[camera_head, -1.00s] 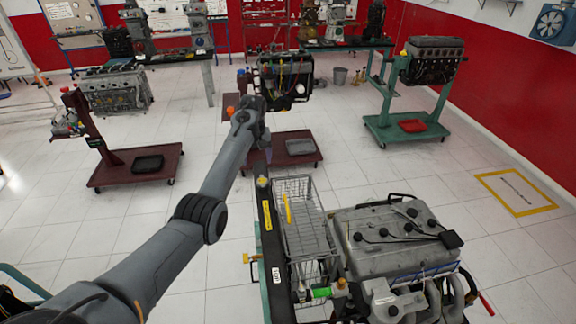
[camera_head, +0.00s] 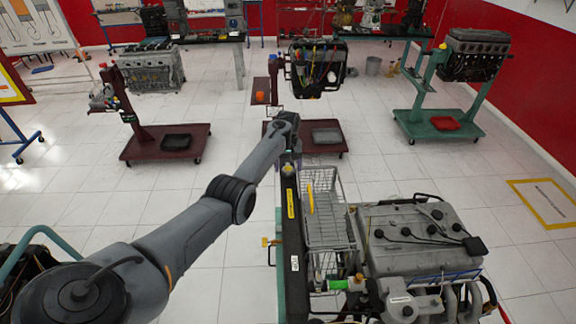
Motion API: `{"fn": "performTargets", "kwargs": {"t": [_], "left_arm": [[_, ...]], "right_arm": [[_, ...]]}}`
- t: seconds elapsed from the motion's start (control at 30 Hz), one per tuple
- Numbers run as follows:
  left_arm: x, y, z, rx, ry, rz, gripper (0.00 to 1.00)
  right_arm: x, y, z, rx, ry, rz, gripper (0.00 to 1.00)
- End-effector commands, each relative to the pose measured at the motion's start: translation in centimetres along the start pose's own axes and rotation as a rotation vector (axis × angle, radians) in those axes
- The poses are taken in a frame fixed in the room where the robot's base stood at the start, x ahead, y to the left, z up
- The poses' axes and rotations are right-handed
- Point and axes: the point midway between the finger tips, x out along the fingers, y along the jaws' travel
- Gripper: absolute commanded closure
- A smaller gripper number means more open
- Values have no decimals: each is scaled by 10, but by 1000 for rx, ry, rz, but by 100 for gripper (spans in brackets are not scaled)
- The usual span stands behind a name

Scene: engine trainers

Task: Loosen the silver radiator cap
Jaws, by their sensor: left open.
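The engine trainer's long black radiator (camera_head: 293,240) stands at the left of the grey engine (camera_head: 425,240). A small round yellowish-looking cap (camera_head: 288,170) sits at its far end; at this size I cannot tell whether it is silver. My left arm reaches in from the lower left, and my left gripper (camera_head: 292,154) points down just above and beyond the cap. It is open, with nothing seen in it. The fingers are small and dark, and I cannot tell whether they touch the cap. My right gripper is not in view.
A wire basket (camera_head: 325,225) stands between radiator and engine. Beyond the gripper is a maroon stand (camera_head: 310,140) carrying a black panel (camera_head: 316,68). Other engine stands (camera_head: 165,145) are at the left and right. The tiled floor between them is clear.

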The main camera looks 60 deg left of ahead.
Motion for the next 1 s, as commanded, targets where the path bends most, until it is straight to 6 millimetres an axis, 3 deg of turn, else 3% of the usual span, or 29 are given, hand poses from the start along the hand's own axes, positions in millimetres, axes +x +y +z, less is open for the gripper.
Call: {"fn": "performTargets", "kwargs": {"t": [0.33, 0.7, 1.0], "left_arm": [[2, 0, 0, 0, 0, 0, 26], [2, 0, 0, 0, 0, 0, 80], [2, 0, 0, -39, 0, 0, 80]], "right_arm": [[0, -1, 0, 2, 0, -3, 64], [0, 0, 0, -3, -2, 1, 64], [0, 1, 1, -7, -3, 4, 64]]}}
